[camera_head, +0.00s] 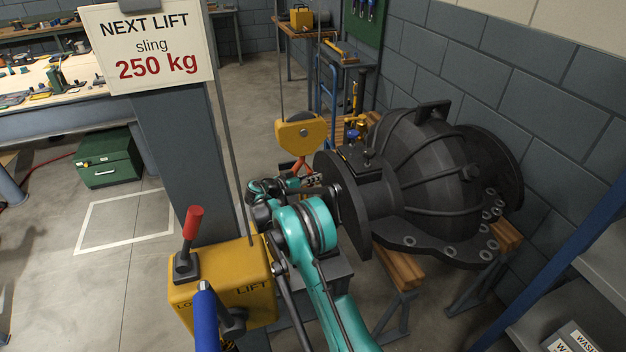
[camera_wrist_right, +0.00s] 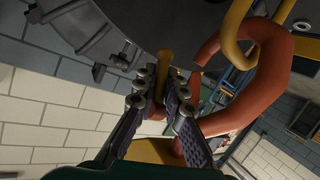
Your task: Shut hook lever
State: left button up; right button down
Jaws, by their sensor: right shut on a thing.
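An orange-red lifting hook (camera_head: 301,166) hangs under a yellow hook block (camera_head: 300,133) beside the dark casing. The hook (camera_wrist_right: 273,75) looms large on the right of the wrist view, with a yellow loop (camera_wrist_right: 233,38) passing by its opening. My right gripper (camera_head: 313,181) is at the hook, in front of the casing's flange. In the wrist view my right gripper (camera_wrist_right: 163,85) is closed around a slim yellow-brown hook lever (camera_wrist_right: 166,62), whose end shows between the fingertips. Most of the lever is hidden by the fingers. My left gripper is not in view.
The large black casing (camera_head: 425,165) rests on wooden blocks (camera_head: 398,268) to the right. A yellow lift box (camera_head: 222,287) with a red-knobbed lever (camera_head: 192,225) and a blue handle (camera_head: 206,318) stands at the front. A sign (camera_head: 150,50) hangs on the column at left.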

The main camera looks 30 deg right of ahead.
jog(key=c, duration=1.6)
grip_release()
